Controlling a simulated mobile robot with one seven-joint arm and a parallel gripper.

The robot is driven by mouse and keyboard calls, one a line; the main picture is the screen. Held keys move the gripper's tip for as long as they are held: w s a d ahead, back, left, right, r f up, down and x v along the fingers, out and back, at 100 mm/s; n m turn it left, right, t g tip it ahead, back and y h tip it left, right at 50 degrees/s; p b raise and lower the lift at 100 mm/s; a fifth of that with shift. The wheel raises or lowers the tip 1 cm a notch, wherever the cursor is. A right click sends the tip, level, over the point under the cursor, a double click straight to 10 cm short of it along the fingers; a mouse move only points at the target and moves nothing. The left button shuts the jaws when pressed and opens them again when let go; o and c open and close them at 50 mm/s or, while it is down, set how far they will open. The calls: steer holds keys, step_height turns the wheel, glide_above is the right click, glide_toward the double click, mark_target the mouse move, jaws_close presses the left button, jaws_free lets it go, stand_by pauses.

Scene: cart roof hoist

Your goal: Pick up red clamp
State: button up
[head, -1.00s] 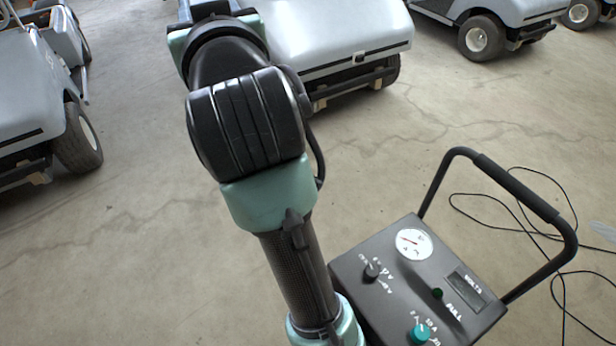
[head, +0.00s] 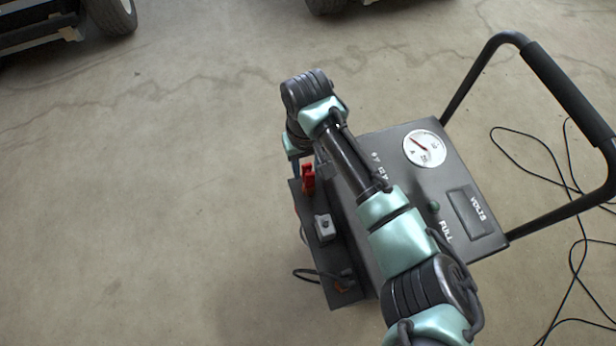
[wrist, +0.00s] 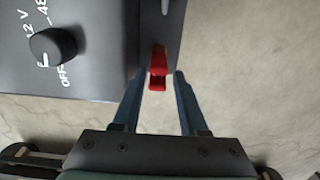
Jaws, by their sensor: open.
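The red clamp (head: 308,178) stands on the dark side ledge of the charger cart in the head view, just below the end of my arm. In the wrist view the red clamp (wrist: 158,68) lies ahead of my gripper (wrist: 151,82), roughly centred between the two blue-grey fingers. The fingers are apart, with a gap on either side of the clamp. In the head view my arm hides most of the gripper. I cannot tell how far the fingertips are above the ledge.
The charger cart (head: 465,215) has a gauge, a knob (wrist: 53,47) beside my gripper, and a tall black handle (head: 560,85). A grey clamp (head: 324,227) and a cable share the ledge (head: 345,297). Loose cables (head: 575,260) lie on the floor at right. The left floor is clear.

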mark_target(308, 181)
step_height(308, 181, down, 7)
steer(key=shift+d+r+b, duration=0.1)
steer(key=shift+d+b, duration=0.05)
steer(key=shift+b, duration=0.65)
jaws_close()
steer(key=shift+r, duration=0.1)
stand_by(0.9)
